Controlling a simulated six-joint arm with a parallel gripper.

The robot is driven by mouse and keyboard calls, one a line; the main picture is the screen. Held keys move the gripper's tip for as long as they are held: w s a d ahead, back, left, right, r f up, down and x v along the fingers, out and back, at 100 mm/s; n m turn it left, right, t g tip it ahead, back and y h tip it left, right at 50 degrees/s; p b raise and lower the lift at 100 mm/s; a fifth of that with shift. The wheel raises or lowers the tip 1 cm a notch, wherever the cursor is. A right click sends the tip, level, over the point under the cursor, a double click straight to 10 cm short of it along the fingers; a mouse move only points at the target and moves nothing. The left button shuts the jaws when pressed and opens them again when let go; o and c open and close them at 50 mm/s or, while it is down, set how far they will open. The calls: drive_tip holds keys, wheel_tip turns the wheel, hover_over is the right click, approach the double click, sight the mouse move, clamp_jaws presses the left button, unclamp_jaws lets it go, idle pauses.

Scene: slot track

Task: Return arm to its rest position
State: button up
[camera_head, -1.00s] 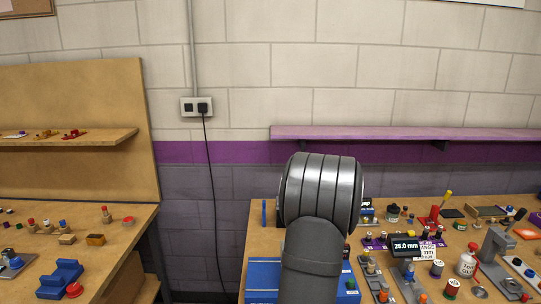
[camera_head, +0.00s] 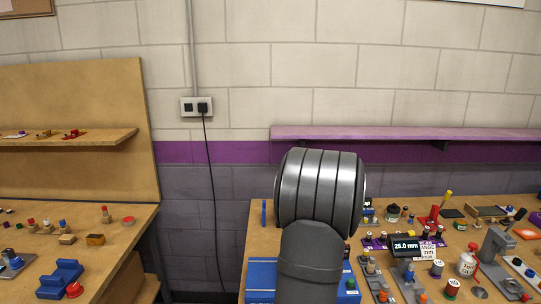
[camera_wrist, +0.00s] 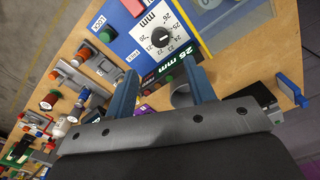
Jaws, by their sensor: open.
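My gripper (camera_wrist: 163,82) shows in the wrist view with its two blue-grey fingers apart and nothing held between them. Beyond the fingertips is a blue panel (camera_wrist: 122,45) with a dial (camera_wrist: 160,37) and a display reading 25 mm (camera_wrist: 172,64). A grey cylindrical part sits by the right finger; whether they touch I cannot tell. In the head view my arm's grey links stand over the left part of the right bench (camera_head: 257,232), and the gripper itself is hidden there.
The right bench holds a 25.0 mm readout (camera_head: 407,246), a white bottle (camera_head: 467,261), a grey stand (camera_head: 497,246) and many small parts. A purple shelf (camera_head: 400,133) is on the wall behind. A left bench (camera_head: 110,250) stands across a gap.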

wheel_tip(320, 180, down, 11)
drive_tip(key=shift+r, duration=0.2)
drive_tip(key=shift+f+n, duration=0.15)
drive_tip(key=shift+n, duration=0.15)
drive_tip(key=n, duration=0.7)
drive_tip(key=shift+r, duration=0.4)
wheel_tip(320, 180, up, 13)
drive_tip(key=shift+f, duration=0.15)
wheel_tip(320, 180, down, 14)
drive_tip(key=shift+r, duration=0.1)
drive_tip(key=shift+r+m, duration=0.2)
drive_tip(key=shift+m, duration=1.4)
